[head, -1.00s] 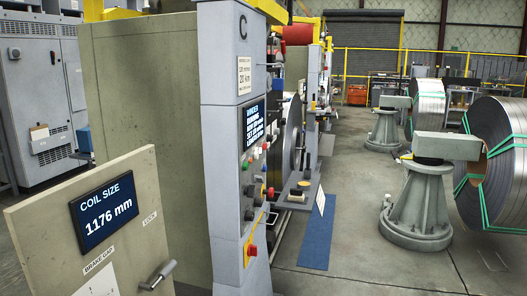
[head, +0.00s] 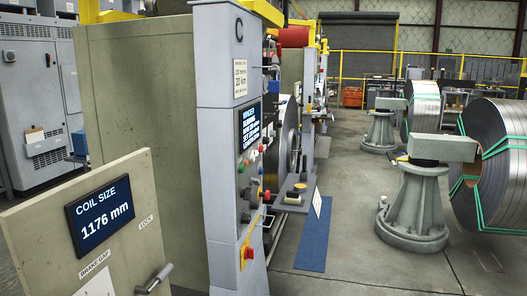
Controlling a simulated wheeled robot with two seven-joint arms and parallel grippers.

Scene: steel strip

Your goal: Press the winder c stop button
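Winder C (head: 222,150) is the tall grey column marked "C" in the middle of the head view. Its side face carries a dark screen (head: 250,128) reading "WINDER RUNNING" above several coloured buttons and knobs. A red button on a yellow plate (head: 247,253) sits low on that face. Other small red controls (head: 266,195) show higher on the panel. The panel is seen at a steep angle, so its labels are too small to read. Neither of my grippers is in view.
A beige panel (head: 50,210) with a "COIL SIZE 1176 mm" display and a lever (head: 154,279) stands at front left. A blue mat (head: 314,240) lies right of the winder. A grey pedestal (head: 414,205) and steel coil (head: 495,165) stand at right. The floor between is clear.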

